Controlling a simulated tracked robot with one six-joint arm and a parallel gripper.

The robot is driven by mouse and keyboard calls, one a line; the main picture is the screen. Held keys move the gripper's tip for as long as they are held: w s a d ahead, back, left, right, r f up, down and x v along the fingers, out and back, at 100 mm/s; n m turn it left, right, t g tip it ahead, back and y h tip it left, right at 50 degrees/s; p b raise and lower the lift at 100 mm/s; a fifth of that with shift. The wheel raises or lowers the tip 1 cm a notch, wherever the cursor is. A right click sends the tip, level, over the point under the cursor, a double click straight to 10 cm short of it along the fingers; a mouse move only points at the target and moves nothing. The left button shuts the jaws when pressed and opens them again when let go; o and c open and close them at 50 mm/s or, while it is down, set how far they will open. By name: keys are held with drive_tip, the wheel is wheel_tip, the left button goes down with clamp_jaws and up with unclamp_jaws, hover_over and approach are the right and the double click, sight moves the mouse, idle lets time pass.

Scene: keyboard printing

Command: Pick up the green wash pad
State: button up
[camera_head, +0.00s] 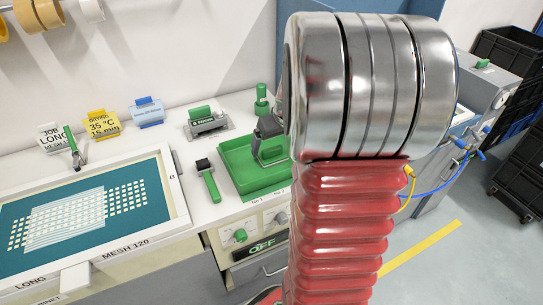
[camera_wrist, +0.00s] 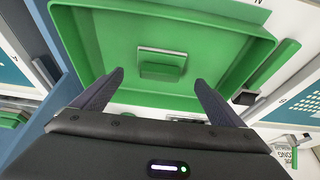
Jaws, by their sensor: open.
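The green wash pad (camera_wrist: 161,66), a small green block with a pale edge, lies in the green tray (camera_wrist: 225,45) in the wrist view. My gripper (camera_wrist: 159,77) is open, its two dark fingers apart on either side of the pad in the picture. No contact between fingers and pad shows. In the head view, the green tray (camera_head: 240,180) stands on the white counter, and my grey gripper (camera_head: 268,136) is over its right part. My arm hides the tray's right side there.
A green-handled tool (camera_head: 208,181) lies left of the tray. A framed screen (camera_head: 90,215) fills the counter's left. A green-topped device (camera_head: 205,121) and a green bottle (camera_head: 262,100) stand behind the tray. Black crates (camera_head: 512,165) are at the far right.

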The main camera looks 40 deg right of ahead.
sight(273, 149)
drive_tip(key=shift+x, duration=2.35)
drive_tip(key=shift+c, duration=0.7)
drive_tip(key=c, duration=1)
